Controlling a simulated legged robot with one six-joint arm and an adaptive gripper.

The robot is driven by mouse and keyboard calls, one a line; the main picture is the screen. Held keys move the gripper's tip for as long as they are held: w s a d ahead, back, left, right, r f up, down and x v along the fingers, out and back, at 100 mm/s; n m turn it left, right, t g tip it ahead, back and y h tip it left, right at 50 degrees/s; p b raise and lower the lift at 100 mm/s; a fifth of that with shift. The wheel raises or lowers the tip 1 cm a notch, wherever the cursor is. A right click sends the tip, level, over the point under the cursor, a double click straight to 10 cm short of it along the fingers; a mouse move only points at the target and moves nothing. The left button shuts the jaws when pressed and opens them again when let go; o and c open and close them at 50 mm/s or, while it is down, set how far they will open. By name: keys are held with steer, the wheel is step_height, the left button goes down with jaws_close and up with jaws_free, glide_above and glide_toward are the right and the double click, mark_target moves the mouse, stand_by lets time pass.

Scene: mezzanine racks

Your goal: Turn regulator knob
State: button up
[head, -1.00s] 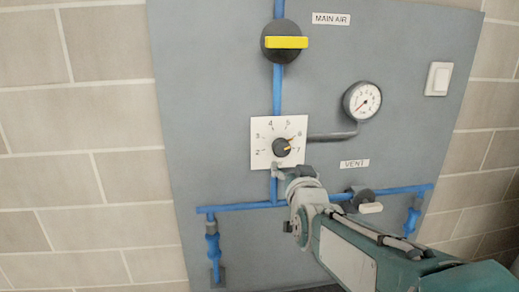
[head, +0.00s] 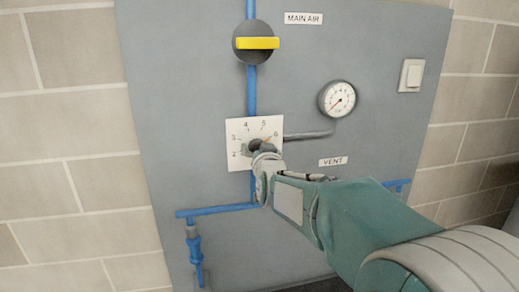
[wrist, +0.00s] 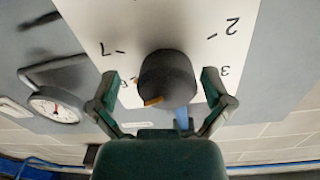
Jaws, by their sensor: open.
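The regulator knob (head: 255,145) is a dark round knob on a white numbered dial plate (head: 235,130). In the wrist view the knob (wrist: 167,72) sits in the middle, its orange pointer mark at the lower left, on the side of the partly hidden 6. My gripper (wrist: 160,78) is open, one finger on each side of the knob, with a visible gap on both sides. In the head view my gripper (head: 262,157) is at the plate's lower right and covers part of the knob and dial.
The yellow-handled main air valve (head: 256,43) is above on the blue pipe. A pressure gauge (head: 337,98) and a white switch (head: 411,75) are to the right. The vent label (head: 333,161) shows; my arm hides the valve below it. Blue piping (head: 195,247) runs at the lower left.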

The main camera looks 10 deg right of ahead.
steer(key=shift+a, duration=0.25)
steer(key=c, duration=0.3)
steer(key=shift+s+a, duration=0.1)
steer(key=shift+a, duration=0.05)
steer(key=c, duration=0.8)
steer(key=shift+c, duration=0.2)
steer(key=shift+r+n, duration=0.1)
steer(key=shift+n, duration=0.3)
steer(key=n, duration=0.3)
steer(key=shift+n, duration=2.6)
